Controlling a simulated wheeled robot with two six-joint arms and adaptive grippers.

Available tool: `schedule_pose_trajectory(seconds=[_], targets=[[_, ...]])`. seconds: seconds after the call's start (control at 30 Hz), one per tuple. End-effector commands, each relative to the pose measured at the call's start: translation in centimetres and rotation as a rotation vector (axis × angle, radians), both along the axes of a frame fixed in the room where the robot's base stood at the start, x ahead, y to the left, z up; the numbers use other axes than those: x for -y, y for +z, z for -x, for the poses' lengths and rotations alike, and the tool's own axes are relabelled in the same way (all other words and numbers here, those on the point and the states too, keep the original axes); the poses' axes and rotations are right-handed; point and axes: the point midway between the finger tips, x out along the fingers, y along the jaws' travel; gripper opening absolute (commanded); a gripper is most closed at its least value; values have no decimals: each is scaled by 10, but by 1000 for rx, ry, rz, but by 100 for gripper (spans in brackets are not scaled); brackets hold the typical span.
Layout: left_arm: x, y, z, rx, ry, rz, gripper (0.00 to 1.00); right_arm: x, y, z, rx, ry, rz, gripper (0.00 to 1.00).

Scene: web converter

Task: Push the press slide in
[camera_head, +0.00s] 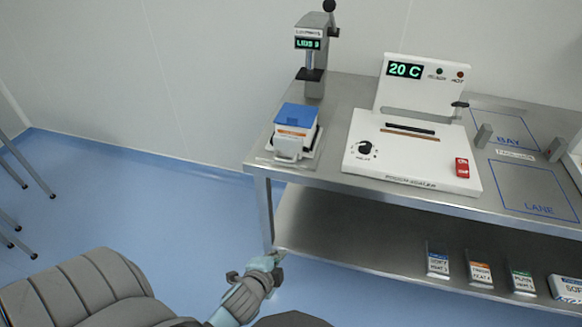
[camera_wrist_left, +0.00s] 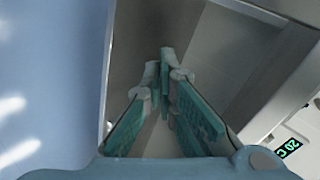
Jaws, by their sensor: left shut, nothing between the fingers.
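The press (camera_head: 315,55) stands at the back left corner of the steel table, a grey column with a black ball lever and a lit display. In front of its column, the press slide (camera_head: 287,148) sits out toward the table's front left edge. A white box with a blue lid (camera_head: 297,116) rests on it. My left gripper (camera_head: 276,266) is low, below the tabletop and in front of the table's left front leg, apart from the slide. In the left wrist view its teal fingers (camera_wrist_left: 166,75) meet at the tips, empty. My right gripper is out of view.
A white sealer (camera_head: 408,160) reading 20 C stands right of the press. Marked BAY and LANE areas lie farther right on the steel table (camera_head: 475,205). Several labelled packs (camera_head: 438,262) sit on the lower shelf. The blue floor to the left is mostly clear, with stool legs (camera_head: 30,160) at the far left.

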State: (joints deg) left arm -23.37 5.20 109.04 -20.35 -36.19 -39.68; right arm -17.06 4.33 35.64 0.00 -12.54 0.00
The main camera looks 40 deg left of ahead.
Motion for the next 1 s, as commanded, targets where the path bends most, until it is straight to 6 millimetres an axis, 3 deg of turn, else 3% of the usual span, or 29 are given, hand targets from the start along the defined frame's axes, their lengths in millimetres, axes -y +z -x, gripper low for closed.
schedule_pose_trajectory(seconds=[0.03,0.1,0.2,0.27,0.43,0.6,1.0], targets=[[-3,60,-12,85,-34,-98,0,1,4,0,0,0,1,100],[-9,134,-17,181,-61,-242,0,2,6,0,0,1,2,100],[-15,200,-11,260,-62,-368,0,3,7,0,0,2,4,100],[-17,217,-8,281,-60,-402,0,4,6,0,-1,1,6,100],[-23,215,-23,294,-59,-417,0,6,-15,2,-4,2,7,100],[-35,206,-54,294,-59,-418,0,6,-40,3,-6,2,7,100],[-62,192,-123,289,-58,-412,0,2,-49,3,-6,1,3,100]])
